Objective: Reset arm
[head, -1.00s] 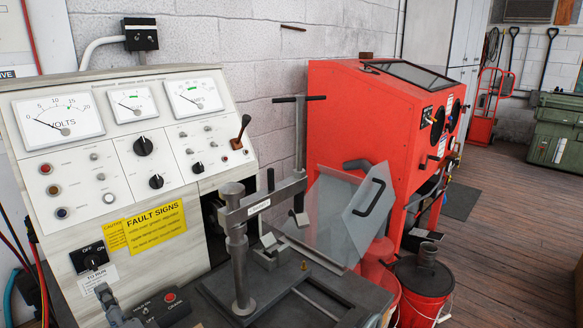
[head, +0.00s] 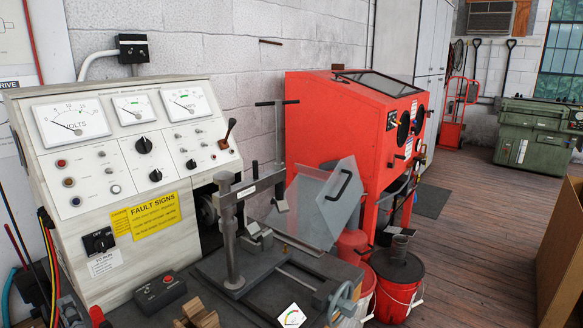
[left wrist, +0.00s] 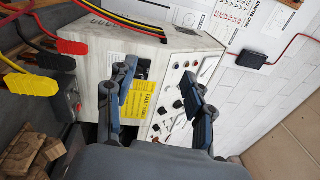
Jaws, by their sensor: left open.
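My left gripper (left wrist: 160,78) shows in the left wrist view with its two dark fingers spread apart and nothing between them. Beyond the fingers stands the pale test bench (left wrist: 88,43), turned on its side in this view, with its yellow fault signs label (left wrist: 139,97). In the head view the bench's yellow label (head: 156,217) and its dials face me. A grey part at the head view's lower left corner may be mine; I cannot tell. My right gripper is in neither view.
A clamp stand (head: 231,245) with a clear shield (head: 318,205) stands beside the bench. A red blast cabinet (head: 313,120) and red bucket (head: 397,293) are to its right. Yellow (left wrist: 34,86), red and black clips hang near my left wrist.

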